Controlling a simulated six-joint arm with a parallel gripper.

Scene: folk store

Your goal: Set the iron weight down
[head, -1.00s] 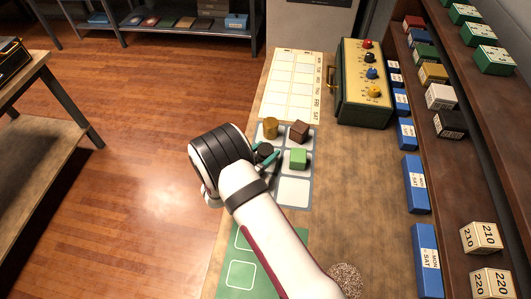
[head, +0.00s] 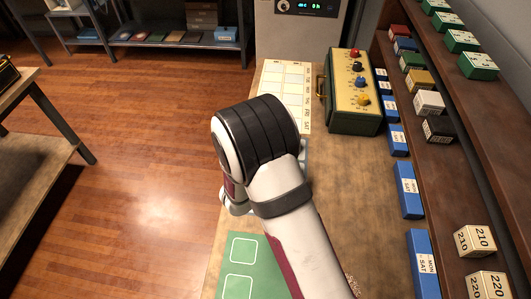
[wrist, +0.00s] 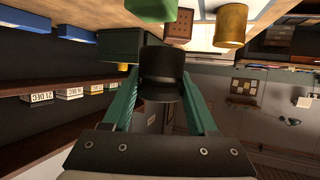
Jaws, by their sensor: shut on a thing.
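My gripper (wrist: 160,88) shows in the wrist view, with its two teal fingers shut on the iron weight. The iron weight (wrist: 162,78) is a dark, nearly black cylinder between the fingers. A green block (wrist: 151,9), a brown block (wrist: 180,26) and a brass-coloured cylinder (wrist: 232,26) show beyond it, apart from the weight, at the top of the wrist view. In the head view my arm hides the gripper, the weight and these pieces. Only a sliver of the grey-blue mat (head: 304,152) shows beside the arm.
A green mat with white-outlined squares (head: 243,280) lies at the near left of the bench. A paper chart (head: 284,80) lies at the back, beside a green box with coloured knobs (head: 354,95). Blue boxes (head: 408,190) line the right side. Bare bench (head: 350,190) lies right of my arm.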

